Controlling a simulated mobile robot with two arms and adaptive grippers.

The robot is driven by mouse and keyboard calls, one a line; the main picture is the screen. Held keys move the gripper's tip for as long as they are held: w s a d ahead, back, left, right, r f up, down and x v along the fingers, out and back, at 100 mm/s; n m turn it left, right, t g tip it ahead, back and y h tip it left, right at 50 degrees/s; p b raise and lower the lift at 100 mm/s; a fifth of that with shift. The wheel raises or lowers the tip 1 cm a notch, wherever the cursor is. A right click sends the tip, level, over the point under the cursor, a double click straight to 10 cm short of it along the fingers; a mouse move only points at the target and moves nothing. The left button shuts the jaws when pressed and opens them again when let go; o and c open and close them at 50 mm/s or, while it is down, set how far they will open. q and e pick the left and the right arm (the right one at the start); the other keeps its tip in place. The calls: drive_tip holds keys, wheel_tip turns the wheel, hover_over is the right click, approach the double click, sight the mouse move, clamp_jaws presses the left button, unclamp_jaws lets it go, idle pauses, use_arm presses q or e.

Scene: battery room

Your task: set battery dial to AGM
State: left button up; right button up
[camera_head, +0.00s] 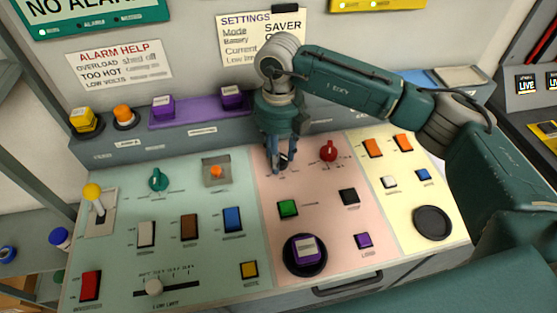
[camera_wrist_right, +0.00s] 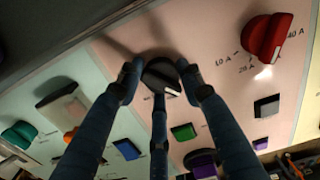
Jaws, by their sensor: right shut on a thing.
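My right gripper (camera_head: 280,164) reaches down to the upper left of the pink panel section. It is shut on a black dial (camera_wrist_right: 160,73), which the fingers mostly hide in the head view. In the wrist view, the fingers (camera_wrist_right: 162,84) sit around the dial, and a short white mark shows on its lower right edge. The labels around this dial are hidden or too small to read, so I cannot tell its setting. A settings card (camera_head: 262,38) on the wall reads "Mode", "Battery" and "SAVER"; its right part is behind my arm. My left gripper is not in view.
A red dial (camera_head: 328,151) stands right of the gripper; in the wrist view it has amp labels (camera_wrist_right: 269,36). Green (camera_head: 288,208) and black (camera_head: 349,196) switches lie below. A teal dial (camera_head: 158,180) and an orange switch (camera_head: 216,171) are to the left.

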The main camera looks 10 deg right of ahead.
drive_tip(key=shift+d+n+b, duration=0.1)
drive_tip(key=shift+n+b, duration=0.4)
drive_tip(key=shift+n, duration=0.1)
drive_tip(key=o, duration=1.1)
wheel_tip(320, 180, up, 12)
drive_tip(key=shift+r, duration=0.1)
